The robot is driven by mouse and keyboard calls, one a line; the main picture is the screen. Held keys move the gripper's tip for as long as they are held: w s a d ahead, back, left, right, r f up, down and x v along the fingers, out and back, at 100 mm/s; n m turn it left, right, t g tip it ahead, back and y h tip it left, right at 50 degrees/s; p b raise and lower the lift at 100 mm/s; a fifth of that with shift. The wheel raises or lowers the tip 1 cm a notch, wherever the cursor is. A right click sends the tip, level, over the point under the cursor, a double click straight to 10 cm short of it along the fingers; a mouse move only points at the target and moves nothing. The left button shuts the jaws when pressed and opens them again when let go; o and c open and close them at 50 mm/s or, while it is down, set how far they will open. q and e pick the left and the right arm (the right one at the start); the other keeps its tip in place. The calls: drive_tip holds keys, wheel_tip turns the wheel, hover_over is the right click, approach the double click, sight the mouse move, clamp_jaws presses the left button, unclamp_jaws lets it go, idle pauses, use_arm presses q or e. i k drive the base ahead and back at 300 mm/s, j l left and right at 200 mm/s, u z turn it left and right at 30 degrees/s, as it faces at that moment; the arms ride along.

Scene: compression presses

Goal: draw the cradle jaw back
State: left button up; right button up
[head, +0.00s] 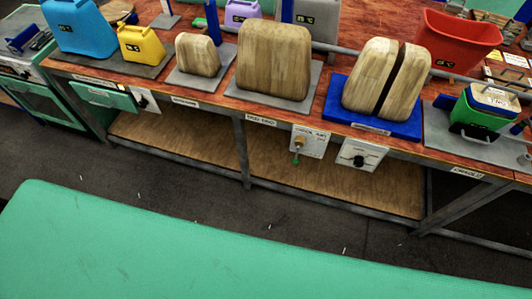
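At the right end of the bench, a grey plate (440,137) carries a green block (474,112) with a dark, box-like part (470,131) low at its front. A light-coloured labelled piece (495,98) sits on top of the green block. The label below this station (467,172) is too small to read surely. I cannot tell which part is the cradle jaw, or whether it is forward or back. A metal rod with a handle end (524,158) shows by the plate's right edge. Neither of my grippers is in view.
A split wooden form (373,80) stands on a blue base (350,117). Other wooden forms (274,60) and coloured containers line the bench (225,98). A red bin (456,40) stands behind. Knob panels (360,155) hang below the front edge. A green surface (220,250) fills the foreground.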

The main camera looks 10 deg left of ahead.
sight(464, 131)
drive_tip(key=z, duration=1.3)
